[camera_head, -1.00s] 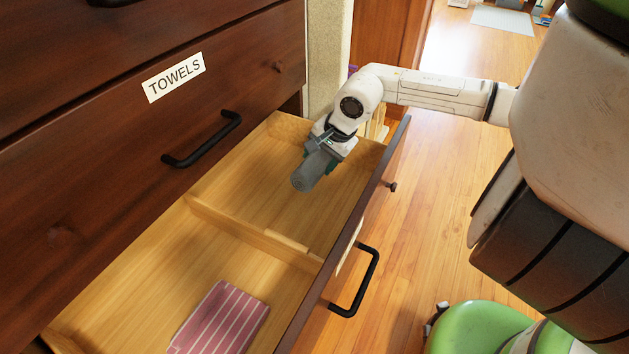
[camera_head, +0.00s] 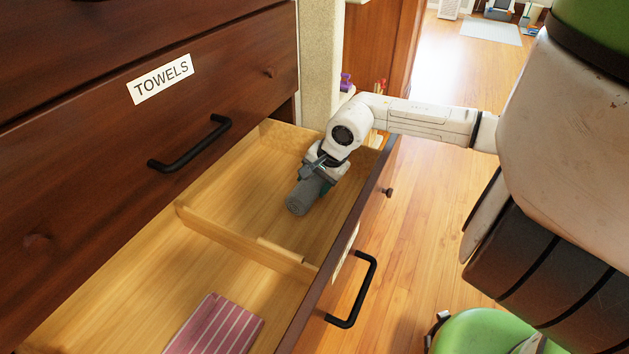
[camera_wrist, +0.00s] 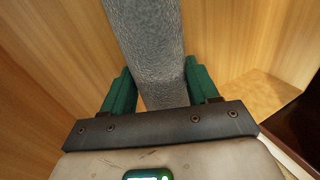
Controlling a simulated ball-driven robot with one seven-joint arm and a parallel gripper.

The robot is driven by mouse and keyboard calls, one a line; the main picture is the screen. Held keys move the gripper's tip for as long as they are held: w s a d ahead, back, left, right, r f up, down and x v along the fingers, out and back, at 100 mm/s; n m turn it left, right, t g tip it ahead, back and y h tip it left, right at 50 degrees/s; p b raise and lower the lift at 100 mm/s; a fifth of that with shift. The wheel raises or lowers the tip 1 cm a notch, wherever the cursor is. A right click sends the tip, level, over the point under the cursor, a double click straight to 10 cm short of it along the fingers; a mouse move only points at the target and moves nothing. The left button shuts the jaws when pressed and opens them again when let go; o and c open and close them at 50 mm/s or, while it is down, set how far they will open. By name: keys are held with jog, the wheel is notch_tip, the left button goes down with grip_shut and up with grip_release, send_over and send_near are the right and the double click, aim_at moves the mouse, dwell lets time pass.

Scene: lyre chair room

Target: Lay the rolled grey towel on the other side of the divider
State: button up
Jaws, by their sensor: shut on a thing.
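The rolled grey towel (camera_head: 301,199) is held in my gripper (camera_head: 318,181) over the far compartment of the open drawer. In the wrist view the towel (camera_wrist: 148,45) runs lengthwise between the green fingers of my gripper (camera_wrist: 152,92), which is shut on it. Whether the towel touches the drawer floor I cannot tell. The wooden divider (camera_head: 225,235) crosses the drawer, nearer to the camera than the towel. A folded pink striped towel (camera_head: 214,328) lies in the near compartment, on the other side of the divider.
The drawer front (camera_head: 330,262) with a black handle (camera_head: 353,295) bounds the drawer on the right. The closed drawer labelled TOWELS (camera_head: 160,80) rises on the left. The near compartment has bare floor (camera_head: 165,270) beside the divider.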

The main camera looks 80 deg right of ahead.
jog(key=shift+f, duration=0.3)
jog(key=o, duration=1.2)
jog(key=shift+r, duration=0.15)
jog(key=shift+r, duration=0.2)
jog(key=p+v, duration=0.4)
jog(key=v, duration=0.8)
jog(key=shift+r+p, duration=0.35)
jog(key=shift+p, duration=0.05)
